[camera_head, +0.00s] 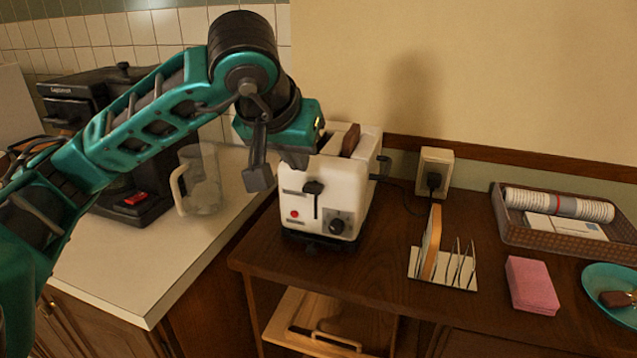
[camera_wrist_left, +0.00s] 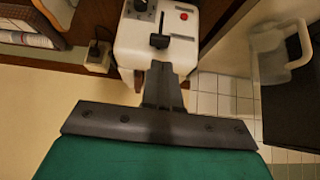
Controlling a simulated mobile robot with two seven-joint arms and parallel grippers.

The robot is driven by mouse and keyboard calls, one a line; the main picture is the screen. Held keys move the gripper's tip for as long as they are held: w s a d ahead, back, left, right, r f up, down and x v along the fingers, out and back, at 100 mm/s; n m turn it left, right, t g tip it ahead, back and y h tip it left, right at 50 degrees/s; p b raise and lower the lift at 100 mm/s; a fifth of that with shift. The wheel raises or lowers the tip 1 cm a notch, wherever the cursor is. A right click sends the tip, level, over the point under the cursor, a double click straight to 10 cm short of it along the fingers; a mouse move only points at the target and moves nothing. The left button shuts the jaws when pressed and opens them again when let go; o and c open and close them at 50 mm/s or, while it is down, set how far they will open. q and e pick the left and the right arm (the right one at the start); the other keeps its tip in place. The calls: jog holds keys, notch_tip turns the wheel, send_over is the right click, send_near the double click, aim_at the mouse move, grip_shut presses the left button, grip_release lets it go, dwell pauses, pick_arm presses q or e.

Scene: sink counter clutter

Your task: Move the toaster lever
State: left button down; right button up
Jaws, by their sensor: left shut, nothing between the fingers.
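The white toaster (camera_head: 352,200) stands on the brown wooden counter, with a brown slice (camera_head: 351,140) sticking out of its top. Its black lever (camera_head: 313,187) is at the upper end of its slot on the front face, beside a red button and a dark knob. The toaster front and the lever (camera_wrist_left: 159,41) also show in the left wrist view. My left gripper (camera_head: 295,158) is shut and empty, just above and left of the lever. Its closed fingers (camera_wrist_left: 162,80) appear close to the lever in the wrist view; I cannot tell whether they touch. My right gripper is not in view.
A glass jug (camera_head: 203,180) and a black coffee machine (camera_head: 90,95) stand on the pale counter at left. A toast rack (camera_head: 445,283), a pink sponge (camera_head: 531,285), a wicker tray (camera_head: 520,236) and a teal bowl (camera_head: 596,284) are at right. A wall socket (camera_head: 435,158) is behind.

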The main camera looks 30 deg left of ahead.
aim_at(313, 186)
pick_arm(q)
jog(key=shift+f, duration=0.1)
jog(key=b+x, duration=0.3)
jog(key=x, duration=0.2)
jog(key=shift+w+f+b, duration=0.15)
jog(key=shift+f+b, duration=0.15)
jog(key=shift+w+f, duration=0.2)
jog(key=shift+w+a+f, duration=0.1)
jog(key=shift+w+f, duration=0.05)
jog(key=shift+w, duration=0.1)
